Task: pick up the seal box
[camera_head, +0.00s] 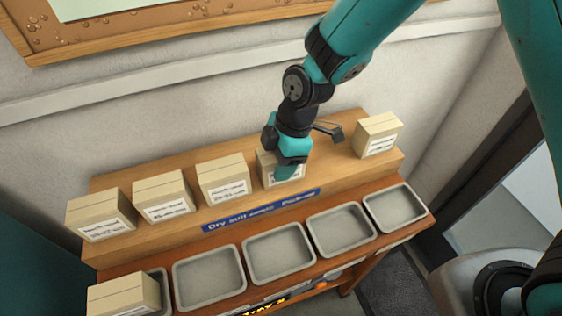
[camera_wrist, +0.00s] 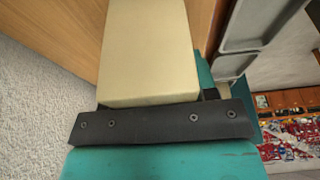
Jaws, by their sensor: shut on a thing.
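Several small tan cardboard boxes with white labels stand in a row on a wooden shelf (camera_head: 330,135). My gripper (camera_head: 286,170) reaches down from above and is shut on the fourth box from the left (camera_head: 265,172). My gripper partly hides this box and its label. In the wrist view the held box (camera_wrist: 150,50) fills the upper middle, against the dark bar of my gripper (camera_wrist: 160,123). It sits at or just above the shelf; I cannot tell which. The label writing is too small to say which box is the seal box.
Other boxes stand to the left (camera_head: 224,179) and right (camera_head: 377,136). A blue sign (camera_head: 260,211) runs along the shelf front. Grey trays (camera_head: 278,255) line the lower ledge; the leftmost holds a box (camera_head: 123,296). A wall rises close behind the shelf.

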